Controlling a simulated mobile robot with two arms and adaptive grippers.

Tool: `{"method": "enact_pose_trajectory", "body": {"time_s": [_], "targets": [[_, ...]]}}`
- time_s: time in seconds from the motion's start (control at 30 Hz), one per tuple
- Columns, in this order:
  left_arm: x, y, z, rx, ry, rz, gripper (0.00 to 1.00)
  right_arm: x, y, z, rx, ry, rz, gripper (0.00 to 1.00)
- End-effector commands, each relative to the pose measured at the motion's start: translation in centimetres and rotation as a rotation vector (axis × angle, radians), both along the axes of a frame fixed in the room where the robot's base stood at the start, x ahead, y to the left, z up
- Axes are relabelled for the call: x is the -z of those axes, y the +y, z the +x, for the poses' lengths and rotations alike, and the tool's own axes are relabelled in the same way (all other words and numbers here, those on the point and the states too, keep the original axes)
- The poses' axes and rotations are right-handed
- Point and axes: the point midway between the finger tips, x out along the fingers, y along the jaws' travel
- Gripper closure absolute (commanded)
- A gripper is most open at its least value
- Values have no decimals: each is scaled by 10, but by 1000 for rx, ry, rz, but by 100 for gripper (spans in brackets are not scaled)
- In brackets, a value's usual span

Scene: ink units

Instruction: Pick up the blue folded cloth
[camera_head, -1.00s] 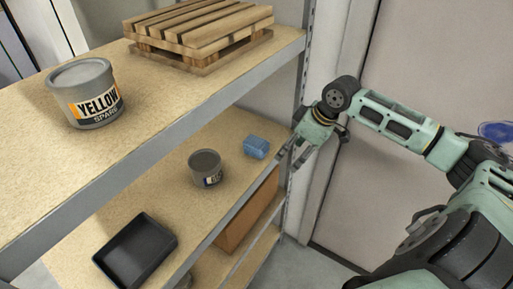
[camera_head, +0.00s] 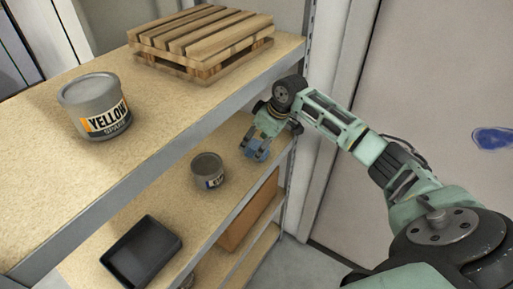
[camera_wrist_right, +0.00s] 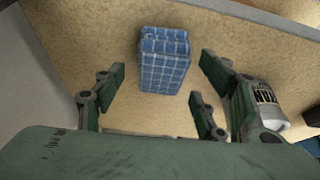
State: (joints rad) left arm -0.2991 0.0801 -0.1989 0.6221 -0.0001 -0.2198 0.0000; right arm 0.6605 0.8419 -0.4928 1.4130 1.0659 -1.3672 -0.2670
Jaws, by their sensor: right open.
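The blue folded cloth (camera_head: 256,155) lies on the lower shelf, partly hidden behind my right gripper in the head view. In the right wrist view the cloth (camera_wrist_right: 164,60) shows as a small block with a pale grid pattern. My right gripper (camera_head: 257,147) is open at the cloth. In the wrist view its fingers (camera_wrist_right: 160,82) stand on both sides, with gaps left and right of the cloth, and it is empty. Whether the fingertips are down at the cloth's height is hard to tell. My left gripper is not in view.
A grey can (camera_head: 208,172) stands left of the cloth on the lower shelf (camera_head: 165,200); a can (camera_wrist_right: 266,100) shows beside the right fingers. A black tray (camera_head: 141,252) lies nearer. The upper shelf holds a yellow-labelled can (camera_head: 95,105) and a wooden pallet (camera_head: 200,40).

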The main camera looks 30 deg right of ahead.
Motion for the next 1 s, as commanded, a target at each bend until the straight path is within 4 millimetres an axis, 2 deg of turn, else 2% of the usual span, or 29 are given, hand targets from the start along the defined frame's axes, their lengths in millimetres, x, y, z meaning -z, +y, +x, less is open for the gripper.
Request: {"method": "enact_pose_trajectory", "body": {"time_s": [0.1,0.37,0.93,1.0], "targets": [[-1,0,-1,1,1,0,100,14,4,3,-1,3,3,35],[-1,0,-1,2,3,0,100,17,4,4,-2,2,1,35],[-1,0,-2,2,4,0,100,17,3,4,-1,2,1,83],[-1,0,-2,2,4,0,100,17,3,4,-1,2,1,83]]}}
